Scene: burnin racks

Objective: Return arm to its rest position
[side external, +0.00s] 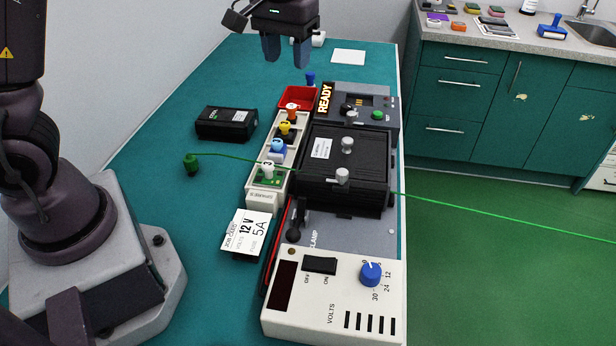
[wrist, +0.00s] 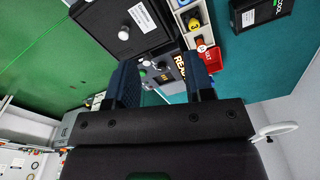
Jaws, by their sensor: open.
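My gripper (side external: 287,50) is at the top of the side external view, raised above the far end of the teal bench. Its two blue fingers are apart with nothing between them. In the wrist view my gripper (wrist: 162,84) also shows its fingers spread and empty. Beyond them are the black box (wrist: 120,28) with knobs and the station with the lit READY sign (wrist: 181,66). In the side external view the READY sign (side external: 325,99) stands beside a grey station with a green button (side external: 377,115). My gripper touches nothing visible.
A power supply (side external: 335,290) with a blue knob is at the front. A spares rack (side external: 277,165), red bin (side external: 298,98), black block (side external: 226,123), job card (side external: 247,231) and green plug (side external: 191,164) with a trailing cord lie on the bench. The bench's left side is mostly clear.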

